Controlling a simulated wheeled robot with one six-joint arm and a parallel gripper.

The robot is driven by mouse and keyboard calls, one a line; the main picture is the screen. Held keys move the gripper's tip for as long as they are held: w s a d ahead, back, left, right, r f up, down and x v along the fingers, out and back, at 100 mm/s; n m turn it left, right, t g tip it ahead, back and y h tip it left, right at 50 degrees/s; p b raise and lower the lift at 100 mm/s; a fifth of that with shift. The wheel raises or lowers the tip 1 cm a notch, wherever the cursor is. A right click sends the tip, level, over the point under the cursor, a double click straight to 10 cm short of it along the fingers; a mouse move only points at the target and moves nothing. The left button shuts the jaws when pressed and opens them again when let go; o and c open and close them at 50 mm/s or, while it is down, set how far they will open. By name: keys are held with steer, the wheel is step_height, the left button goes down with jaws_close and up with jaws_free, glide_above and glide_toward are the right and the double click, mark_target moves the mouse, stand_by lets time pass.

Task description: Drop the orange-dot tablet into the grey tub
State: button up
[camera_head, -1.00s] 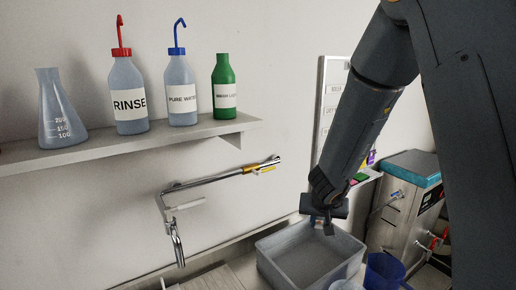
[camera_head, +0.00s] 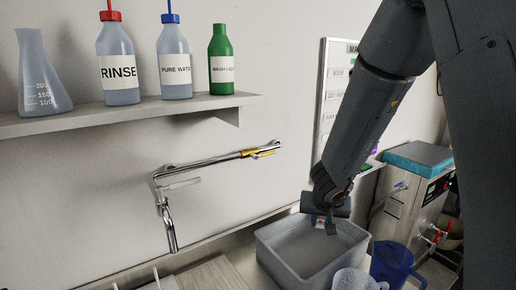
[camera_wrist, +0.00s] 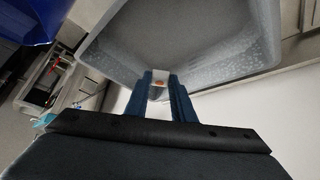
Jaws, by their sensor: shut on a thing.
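The grey tub (camera_head: 283,275) stands on the counter below my gripper in the head view. In the wrist view the tub (camera_wrist: 225,48) fills the upper middle, and its inside looks empty where I can see it. My gripper (camera_head: 330,226) is over the tub's opening in the head view, pointing down. In the wrist view my gripper (camera_wrist: 160,80) is shut on a small white tablet with an orange dot (camera_wrist: 158,84), held between the blue fingertips. The tablet is too small to make out in the head view.
A blue jug (camera_head: 390,265) and a clear beaker (camera_head: 352,281) stand right of and in front of the tub. A metal tap (camera_head: 170,225) hangs at left. A shelf (camera_head: 130,113) with bottles is above. A steel bath (camera_head: 412,205) stands at right.

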steer(key=o, duration=1.1)
steer(key=shift+c, duration=0.2)
steer(key=p+v, duration=0.5)
steer(key=v, duration=0.2)
steer(key=shift+s+r, duration=0.2)
steer(key=shift+r, duration=0.15)
steer(key=shift+a, duration=0.1)
